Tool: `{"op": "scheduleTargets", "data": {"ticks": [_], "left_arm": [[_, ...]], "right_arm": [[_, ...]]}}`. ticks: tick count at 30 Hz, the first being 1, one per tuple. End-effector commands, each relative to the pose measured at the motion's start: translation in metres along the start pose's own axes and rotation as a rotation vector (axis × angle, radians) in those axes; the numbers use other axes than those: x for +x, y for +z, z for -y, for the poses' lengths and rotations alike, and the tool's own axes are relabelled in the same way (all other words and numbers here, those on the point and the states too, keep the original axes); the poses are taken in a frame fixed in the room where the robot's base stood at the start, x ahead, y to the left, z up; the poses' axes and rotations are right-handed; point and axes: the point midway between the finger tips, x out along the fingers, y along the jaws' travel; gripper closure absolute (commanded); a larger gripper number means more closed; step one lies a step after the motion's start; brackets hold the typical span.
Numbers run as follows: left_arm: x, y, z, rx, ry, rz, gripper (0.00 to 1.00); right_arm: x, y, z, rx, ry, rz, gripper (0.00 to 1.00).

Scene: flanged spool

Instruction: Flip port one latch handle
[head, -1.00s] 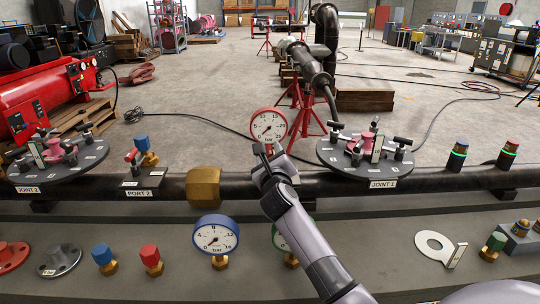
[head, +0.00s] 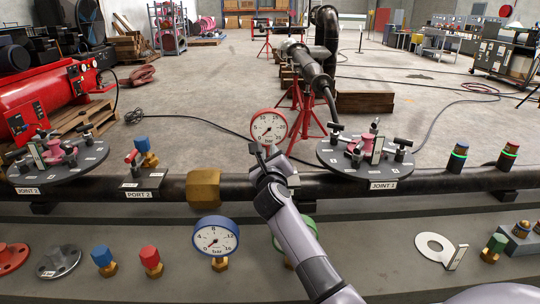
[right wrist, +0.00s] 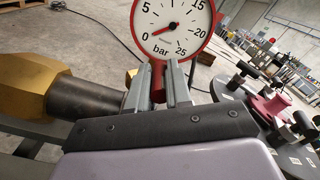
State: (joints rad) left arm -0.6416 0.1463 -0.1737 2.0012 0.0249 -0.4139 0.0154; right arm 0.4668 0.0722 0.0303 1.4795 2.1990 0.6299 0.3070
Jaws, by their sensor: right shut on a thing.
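The red-rimmed gauge (head: 268,127) stands upright on the pipe, and my right gripper (head: 262,154) is just in front of its lower edge. In the right wrist view, the gripper (right wrist: 159,85) is shut on a narrow red piece (right wrist: 157,80) below the dial, which looks like the port one latch handle. Most of that piece and the port one block are hidden by the fingers and wrist. The port two block (head: 140,182), with its own red handle (head: 131,156) and blue-capped fitting, stands to the left. My left gripper is not in view.
A brass hex fitting (head: 204,187) sits on the black pipe left of my gripper. The joint one flange (head: 375,172) with clamps is close on the right. A blue gauge (head: 215,237) and a partly hidden green gauge (head: 306,226) stand in front.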

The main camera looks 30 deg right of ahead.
Motion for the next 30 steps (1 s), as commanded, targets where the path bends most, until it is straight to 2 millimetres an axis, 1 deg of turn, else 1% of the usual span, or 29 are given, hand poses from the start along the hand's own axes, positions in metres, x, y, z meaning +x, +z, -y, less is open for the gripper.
{"op": "scheduleTargets", "data": {"ticks": [9, 10, 12, 20, 23, 26, 30], "left_arm": [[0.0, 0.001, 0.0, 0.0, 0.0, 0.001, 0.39], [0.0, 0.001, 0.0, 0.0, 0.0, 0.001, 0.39], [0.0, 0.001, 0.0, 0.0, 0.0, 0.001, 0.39], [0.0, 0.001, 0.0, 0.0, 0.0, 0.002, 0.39], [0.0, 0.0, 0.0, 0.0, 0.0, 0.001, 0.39], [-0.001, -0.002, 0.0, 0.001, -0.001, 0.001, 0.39], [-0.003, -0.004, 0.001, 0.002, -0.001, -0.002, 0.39]], "right_arm": [[0.0, -0.001, -0.001, -0.001, -0.006, -0.008, 1.0], [0.0, -0.001, -0.001, -0.001, -0.006, -0.008, 0.74], [0.0, -0.001, -0.001, -0.001, -0.006, -0.008, 0.56], [0.0, 0.0, -0.001, 0.0, -0.005, -0.006, 0.56], [-0.003, -0.001, -0.001, -0.001, -0.005, -0.006, 0.56], [-0.012, 0.0, -0.001, 0.0, -0.004, -0.006, 0.56], [-0.03, 0.0, -0.001, 0.001, -0.004, -0.006, 0.56]]}}
